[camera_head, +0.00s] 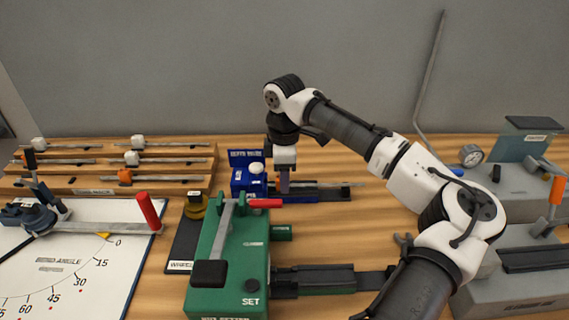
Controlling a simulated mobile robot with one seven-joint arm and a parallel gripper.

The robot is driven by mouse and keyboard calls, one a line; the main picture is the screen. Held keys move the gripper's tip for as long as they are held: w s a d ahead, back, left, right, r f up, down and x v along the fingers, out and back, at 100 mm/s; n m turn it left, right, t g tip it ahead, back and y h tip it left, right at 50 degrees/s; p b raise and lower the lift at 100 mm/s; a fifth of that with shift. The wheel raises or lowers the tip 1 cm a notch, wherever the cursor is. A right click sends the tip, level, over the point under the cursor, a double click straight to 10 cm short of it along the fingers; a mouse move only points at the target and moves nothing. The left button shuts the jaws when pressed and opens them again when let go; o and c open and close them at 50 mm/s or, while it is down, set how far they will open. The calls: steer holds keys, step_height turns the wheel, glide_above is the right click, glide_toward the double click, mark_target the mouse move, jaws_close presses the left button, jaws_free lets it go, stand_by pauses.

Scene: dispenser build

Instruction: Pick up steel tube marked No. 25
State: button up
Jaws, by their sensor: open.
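Several thin steel tubes lie in the slots of a wooden rack at the left, among them one at the back (178,145), one in the middle (172,161) and one in front (160,179). Another thin rod or tube (345,184) lies along the blue tool (246,180) at the centre and sticks out to its right. No number can be read on any of them, so I cannot tell which is No. 25. My gripper (284,188) points down over the blue tool's rail, open, close to that rod. The fingertips are small, and whether they touch anything is unclear.
The wooden rack (208,153) has white and orange knobs. A green tool marked SET (230,290) with a red-tipped lever stands in front. An angle board (85,265) with a red-handled arm lies left. Grey machines with a gauge (472,155) stand right. Bare table shows behind the blue tool.

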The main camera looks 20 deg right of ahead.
jaws_close()
stand_by(0.3)
steer(key=shift+d, duration=0.1)
